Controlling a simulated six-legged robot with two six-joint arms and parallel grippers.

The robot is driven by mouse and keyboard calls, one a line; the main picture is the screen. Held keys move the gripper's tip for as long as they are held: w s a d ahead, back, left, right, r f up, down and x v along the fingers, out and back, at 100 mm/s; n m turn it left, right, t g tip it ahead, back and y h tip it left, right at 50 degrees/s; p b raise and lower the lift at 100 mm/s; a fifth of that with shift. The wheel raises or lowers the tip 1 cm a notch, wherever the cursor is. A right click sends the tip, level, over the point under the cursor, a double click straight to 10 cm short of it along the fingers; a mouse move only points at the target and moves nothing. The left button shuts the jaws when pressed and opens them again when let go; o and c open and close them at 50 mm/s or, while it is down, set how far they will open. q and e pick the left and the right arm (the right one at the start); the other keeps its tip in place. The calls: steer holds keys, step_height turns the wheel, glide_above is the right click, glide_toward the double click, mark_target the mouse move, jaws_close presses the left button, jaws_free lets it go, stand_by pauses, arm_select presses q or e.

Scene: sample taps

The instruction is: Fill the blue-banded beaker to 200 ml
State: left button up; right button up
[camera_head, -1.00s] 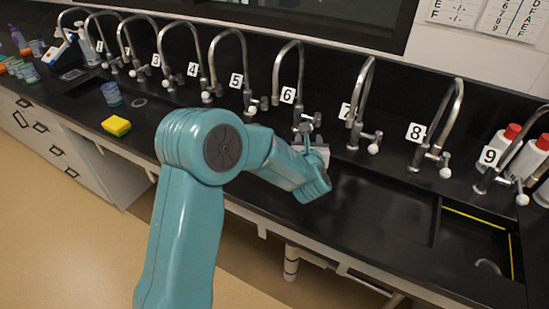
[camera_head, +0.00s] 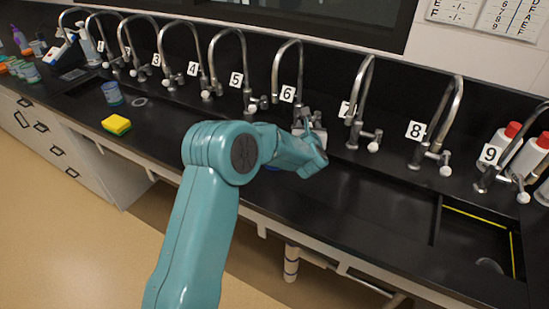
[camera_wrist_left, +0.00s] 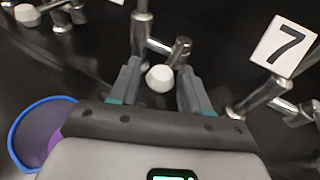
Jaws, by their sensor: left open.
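My left gripper (camera_head: 308,122) is at the tap marked 6 (camera_head: 290,70). In the left wrist view the gripper (camera_wrist_left: 159,68) is open, its two fingers on either side of a white tap knob (camera_wrist_left: 160,78), with gaps between. A round vessel with a blue rim and purple inside (camera_wrist_left: 20,138) is at the lower left of that view, beside the gripper. In the head view only a blue sliver (camera_head: 272,168) shows below my forearm, perhaps the same vessel. Fill levels and markings cannot be read.
A row of numbered taps lines the back wall, including tap 7 (camera_head: 362,95) and tap 8 (camera_head: 450,120). A yellow sponge (camera_head: 116,124) lies near the front edge. Red-capped white bottles (camera_head: 505,140) stand at the right. The counter right of my gripper is largely clear.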

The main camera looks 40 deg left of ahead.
arm_select(q)
steer(key=shift+r, duration=0.15)
steer(key=shift+w+d, duration=0.15)
steer(key=w+d, duration=0.2)
steer(key=d, duration=0.1)
steer(key=shift+d, duration=0.15)
stand_by(0.3)
stand_by(2.0)
